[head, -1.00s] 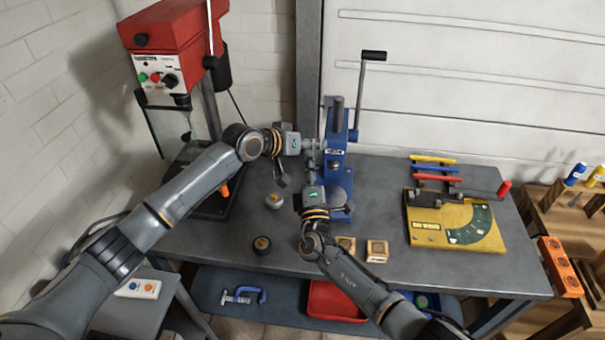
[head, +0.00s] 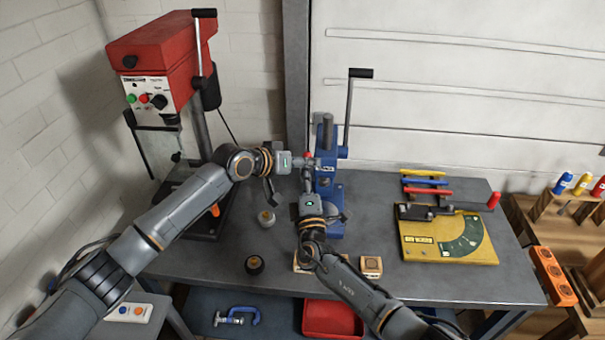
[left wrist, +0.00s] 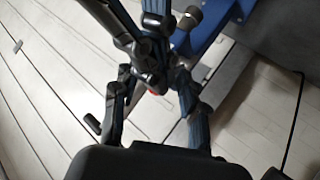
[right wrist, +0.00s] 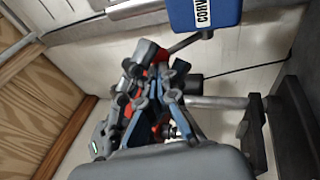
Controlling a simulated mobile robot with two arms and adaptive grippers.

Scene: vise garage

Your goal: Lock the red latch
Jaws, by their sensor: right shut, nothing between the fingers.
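The blue press (head: 330,185), with a raised black-knobbed lever, stands upright at the middle of the bench. A small red part (head: 308,155), possibly the red latch, shows at its left side. My left gripper (head: 304,162) reaches in from the left, with its tips close to the red part. In the left wrist view, the fingers crowd a speck of red (left wrist: 155,91), and their grip is unclear. My right gripper (head: 307,172) points up from below, just under the red part, shut and empty. In the right wrist view, red (right wrist: 160,75) shows behind its fingers.
A red drill press (head: 155,65) stands at the left. The bench between press and plate is clear.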

